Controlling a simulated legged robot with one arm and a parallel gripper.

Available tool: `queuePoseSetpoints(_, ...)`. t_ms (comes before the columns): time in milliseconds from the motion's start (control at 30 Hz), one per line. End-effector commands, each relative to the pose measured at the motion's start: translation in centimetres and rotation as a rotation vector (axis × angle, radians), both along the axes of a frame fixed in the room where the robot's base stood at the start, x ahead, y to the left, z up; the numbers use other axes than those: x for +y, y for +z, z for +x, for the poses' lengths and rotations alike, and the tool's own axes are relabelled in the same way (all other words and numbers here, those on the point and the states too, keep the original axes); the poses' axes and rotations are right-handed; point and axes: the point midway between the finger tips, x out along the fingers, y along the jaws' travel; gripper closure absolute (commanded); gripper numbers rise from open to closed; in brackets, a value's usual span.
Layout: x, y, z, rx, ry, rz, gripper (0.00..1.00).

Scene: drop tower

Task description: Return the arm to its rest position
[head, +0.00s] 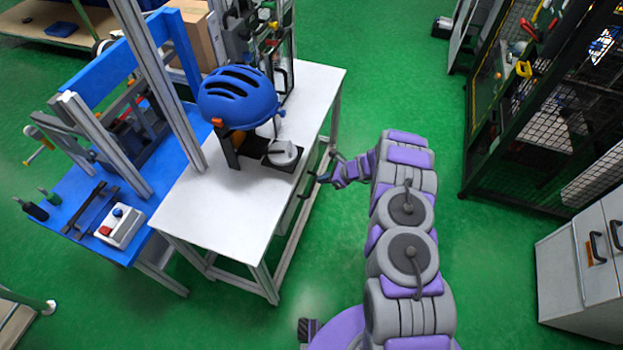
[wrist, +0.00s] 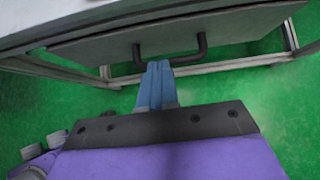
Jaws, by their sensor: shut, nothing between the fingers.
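My arm, purple and grey, reaches up from the bottom of the head view. My gripper (head: 324,177) is at its far end, beside the right side of the white table (head: 205,215) and below the tabletop. In the wrist view my gripper (wrist: 160,66) shows two blue fingers pressed together, with nothing between them. The fingertips overlap the dark handle (wrist: 203,48) of a grey drawer front (wrist: 100,50) under the table. I cannot tell whether they touch it.
A blue helmet (head: 238,97) sits on a stand on the table. A blue bench (head: 75,215) with a button box (head: 120,228) adjoins at left. A mesh cage (head: 540,110) and a grey cabinet (head: 585,265) stand at right. Green floor (head: 390,60) is clear between.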

Motion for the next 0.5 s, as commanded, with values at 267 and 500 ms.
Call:
queuePoseSetpoints(267, -3.1, 3.4, -0.8, -0.002, -0.004, -0.003, 1.0)
queuePoseSetpoints(500, -3.7, 3.9, -1.2, 0.001, -0.003, -0.004, 1.0)
